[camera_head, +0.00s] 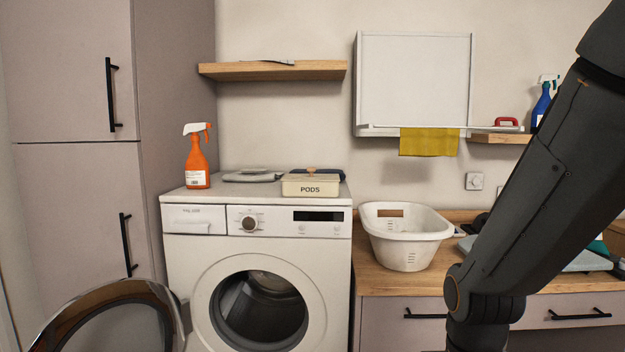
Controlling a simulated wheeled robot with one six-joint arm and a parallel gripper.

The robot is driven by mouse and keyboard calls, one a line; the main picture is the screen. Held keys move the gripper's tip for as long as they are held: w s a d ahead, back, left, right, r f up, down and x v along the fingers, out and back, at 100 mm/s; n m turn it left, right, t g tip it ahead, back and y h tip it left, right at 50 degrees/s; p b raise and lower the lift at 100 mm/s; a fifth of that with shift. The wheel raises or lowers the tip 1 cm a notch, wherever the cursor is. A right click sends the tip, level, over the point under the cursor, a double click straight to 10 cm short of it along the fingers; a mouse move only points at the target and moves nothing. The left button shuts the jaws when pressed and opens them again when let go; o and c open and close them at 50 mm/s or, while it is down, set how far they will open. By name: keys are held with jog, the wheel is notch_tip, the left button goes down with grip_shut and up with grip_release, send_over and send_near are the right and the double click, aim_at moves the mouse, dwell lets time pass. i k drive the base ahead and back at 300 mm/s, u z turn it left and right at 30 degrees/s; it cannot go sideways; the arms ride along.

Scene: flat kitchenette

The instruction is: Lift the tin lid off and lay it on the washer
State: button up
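The tin (310,189) is a low cream box marked PODS, standing upright at the right front of the washer top. Its top looks cream and flat, and I cannot tell where a separate lid begins. A dark blue flat item with a tan part (325,171) shows just behind the tin. The white washer (190,249) stands at centre left, and its top has bare room at the front left of the tin. My arm comes down the right side of the view, and my gripper is outside the frame.
An orange spray bottle (197,160) and a flat grey item (252,176) are on the washer top. The round washer door (165,296) hangs open at lower left. A white basket (407,240) stands on the wooden counter (385,279). A wooden shelf (272,71) is above the washer.

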aim_at(311, 177)
jog(key=u, duration=0.5)
jog(key=k, duration=0.6)
jog(key=u, duration=1.15)
jog(key=i, duration=1.45)
jog(key=z, duration=1)
jog(key=i, duration=0.6)
jog(key=z, duration=0.6)
